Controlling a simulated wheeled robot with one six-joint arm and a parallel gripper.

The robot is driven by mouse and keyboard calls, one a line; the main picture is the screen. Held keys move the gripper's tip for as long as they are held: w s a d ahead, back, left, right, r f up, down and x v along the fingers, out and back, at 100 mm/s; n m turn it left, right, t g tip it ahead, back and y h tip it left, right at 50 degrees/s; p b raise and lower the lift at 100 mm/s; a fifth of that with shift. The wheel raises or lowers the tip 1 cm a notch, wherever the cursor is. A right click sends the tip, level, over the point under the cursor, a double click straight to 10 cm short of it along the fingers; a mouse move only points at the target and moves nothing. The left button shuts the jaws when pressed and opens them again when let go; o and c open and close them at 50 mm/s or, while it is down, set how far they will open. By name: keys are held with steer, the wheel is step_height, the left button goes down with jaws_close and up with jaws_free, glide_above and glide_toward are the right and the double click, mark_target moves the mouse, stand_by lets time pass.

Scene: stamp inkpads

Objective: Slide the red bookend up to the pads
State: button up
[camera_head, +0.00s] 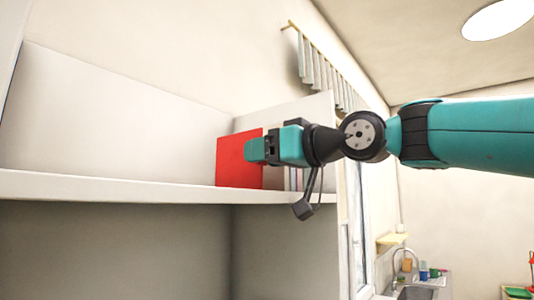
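The red bookend (230,163) stands upright on the white shelf (120,187), towards its right end. My gripper (256,150) reaches in from the right, with its teal fingers in front of the bookend's right part. I cannot tell whether it touches the bookend, or whether the fingers are open or shut. Several thin upright pads, mostly hidden behind my gripper, show as narrow stripes (297,180) just right of the bookend. The gap between bookend and pads is hidden.
The shelf is bare to the left of the bookend. A pale panel (318,118) closes the shelf's right end. Below the shelf is an empty grey compartment (110,250). A sink counter (420,290) lies far off at lower right.

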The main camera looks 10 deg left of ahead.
steer(key=b+v, duration=0.7)
steer(key=v, duration=1)
steer(key=shift+d+b, duration=0.25)
steer(key=shift+b, duration=0.05)
steer(key=shift+s, duration=0.1)
